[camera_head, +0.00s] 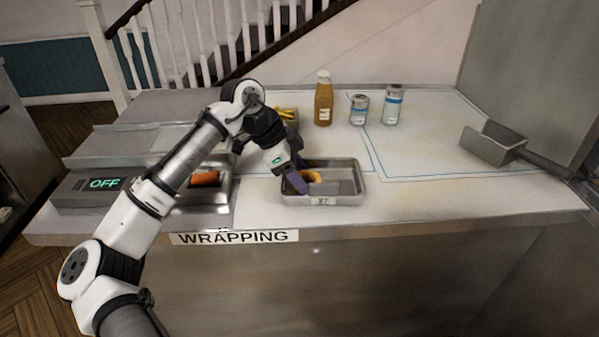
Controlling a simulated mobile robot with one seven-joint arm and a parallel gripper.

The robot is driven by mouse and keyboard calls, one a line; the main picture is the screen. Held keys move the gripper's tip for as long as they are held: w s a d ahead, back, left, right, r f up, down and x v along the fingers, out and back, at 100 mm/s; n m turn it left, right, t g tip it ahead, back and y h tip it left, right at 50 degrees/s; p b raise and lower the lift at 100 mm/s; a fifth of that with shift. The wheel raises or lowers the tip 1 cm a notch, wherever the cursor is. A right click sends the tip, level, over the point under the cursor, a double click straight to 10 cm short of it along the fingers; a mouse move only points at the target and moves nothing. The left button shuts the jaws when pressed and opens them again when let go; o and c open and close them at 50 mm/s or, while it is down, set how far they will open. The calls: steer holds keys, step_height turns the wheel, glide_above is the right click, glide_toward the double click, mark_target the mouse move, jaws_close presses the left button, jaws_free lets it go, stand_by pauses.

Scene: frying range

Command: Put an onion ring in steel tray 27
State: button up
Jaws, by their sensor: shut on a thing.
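Steel tray 27 (352,199) stands on the counter near its front edge, with a small label on its front wall. My gripper (301,182) reaches down into the left part of this tray, its fingers partly hidden by the tray's wall. It is shut on a golden onion ring (315,176), which shows just right of the fingers, inside the tray's outline. I cannot tell whether the ring touches the tray floor.
Left of tray 27, another steel tray (226,196) holds an orange-brown item (205,178). A container with yellow food (287,113) is behind my gripper. The counter right of tray 27 is clear.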

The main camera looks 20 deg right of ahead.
steer(key=shift+f, duration=0.1)
steer(key=o, duration=0.5)
steer(key=b+v, duration=0.1)
steer(key=v, duration=1.1)
